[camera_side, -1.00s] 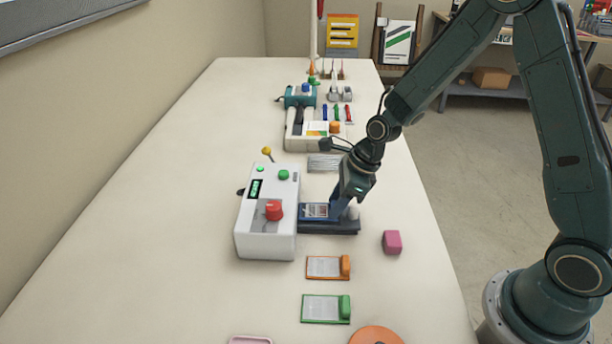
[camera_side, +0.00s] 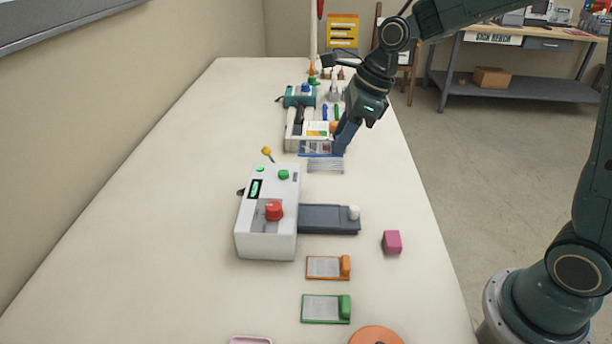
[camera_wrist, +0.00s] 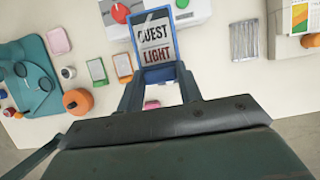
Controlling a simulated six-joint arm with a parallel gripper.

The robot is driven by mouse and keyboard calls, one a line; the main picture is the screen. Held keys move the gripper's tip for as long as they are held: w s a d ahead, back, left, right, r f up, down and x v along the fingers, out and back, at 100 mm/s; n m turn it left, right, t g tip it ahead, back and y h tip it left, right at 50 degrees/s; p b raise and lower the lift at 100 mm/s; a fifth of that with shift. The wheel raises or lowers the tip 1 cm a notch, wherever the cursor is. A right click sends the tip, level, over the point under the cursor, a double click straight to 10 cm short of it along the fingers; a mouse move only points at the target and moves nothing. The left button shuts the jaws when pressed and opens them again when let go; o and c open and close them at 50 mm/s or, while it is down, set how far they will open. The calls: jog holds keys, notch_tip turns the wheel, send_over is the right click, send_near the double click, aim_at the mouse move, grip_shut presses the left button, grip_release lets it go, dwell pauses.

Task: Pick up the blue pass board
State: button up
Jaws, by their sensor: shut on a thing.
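The blue pass board (camera_wrist: 156,42) has a blue frame and a card printed with "GUEST" and "LIGHT". My gripper (camera_wrist: 160,80) is shut on its near end in the wrist view. In the side view my gripper (camera_side: 340,148) holds the board (camera_side: 318,149) in the air, over or near the silver ribbed rack. The board hides part of what lies behind it.
The white laminator (camera_side: 266,230) has a red knob and a dark grey tray (camera_side: 325,219), now bare apart from a white knob. An orange board (camera_side: 322,267), a green board (camera_side: 320,308) and a pink block (camera_side: 392,242) lie nearby. The silver rack (camera_side: 325,167) and a cream machine (camera_side: 296,137) stand farther back.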

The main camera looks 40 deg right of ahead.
jog(key=shift+r, duration=0.9)
jog(key=shift+w+d, duration=0.3)
jog(key=shift+w, duration=0.2)
jog(key=w+d, duration=1.3)
jog(key=d, duration=0.3)
jog(key=shift+w+d+f, duration=0.15)
jog(key=shift+w+d, duration=0.15)
jog(key=shift+w, duration=0.05)
notch_tip(320, 180, down, 16)
jog(key=shift+r, duration=0.1)
jog(key=shift+f, duration=2.1)
